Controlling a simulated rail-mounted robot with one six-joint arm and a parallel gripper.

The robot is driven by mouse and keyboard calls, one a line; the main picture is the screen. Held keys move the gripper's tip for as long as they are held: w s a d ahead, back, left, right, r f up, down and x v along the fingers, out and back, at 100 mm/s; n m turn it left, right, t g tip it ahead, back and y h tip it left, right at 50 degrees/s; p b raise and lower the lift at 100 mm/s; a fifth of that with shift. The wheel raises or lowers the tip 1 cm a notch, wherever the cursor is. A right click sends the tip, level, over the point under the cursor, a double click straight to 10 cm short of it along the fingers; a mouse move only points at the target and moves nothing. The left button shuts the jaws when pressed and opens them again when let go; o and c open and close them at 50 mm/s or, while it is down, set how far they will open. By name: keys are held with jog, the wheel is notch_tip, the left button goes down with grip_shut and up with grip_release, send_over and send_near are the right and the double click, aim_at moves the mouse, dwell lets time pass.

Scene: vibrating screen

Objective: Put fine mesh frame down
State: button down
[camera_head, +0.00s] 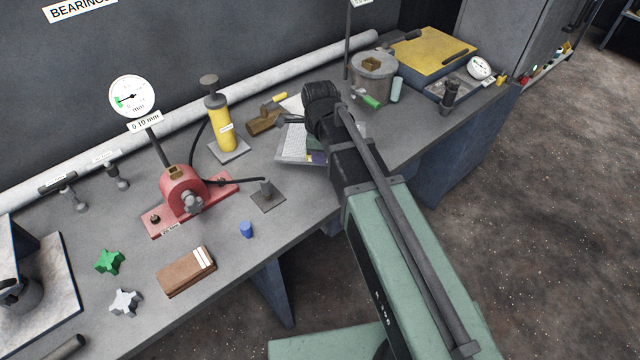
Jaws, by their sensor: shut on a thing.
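A pale grey mesh frame (294,146), which looks like the fine mesh frame, shows at the middle of the bench, just left of my arm's dark wrist. My gripper (289,121) is at the frame's far side and is shut on it. My wrist and arm hide the frame's right part. I cannot tell whether the frame touches the bench or hangs a little above it.
A red gauge fixture (184,196) and a small plate with a post (267,195) are nearer. A grey pot (373,76) stands right of my wrist.

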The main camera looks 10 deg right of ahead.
aim_at(320, 176)
jog(key=shift+f, duration=0.5)
notch_tip(320, 176, down, 4)
jog(key=b, duration=0.4)
jog(key=shift+f, duration=0.25)
jog(key=shift+r, duration=0.3)
jog(key=shift+f, duration=0.2)
jog(key=c, duration=1.1)
grip_release()
jog(key=shift+r, duration=0.1)
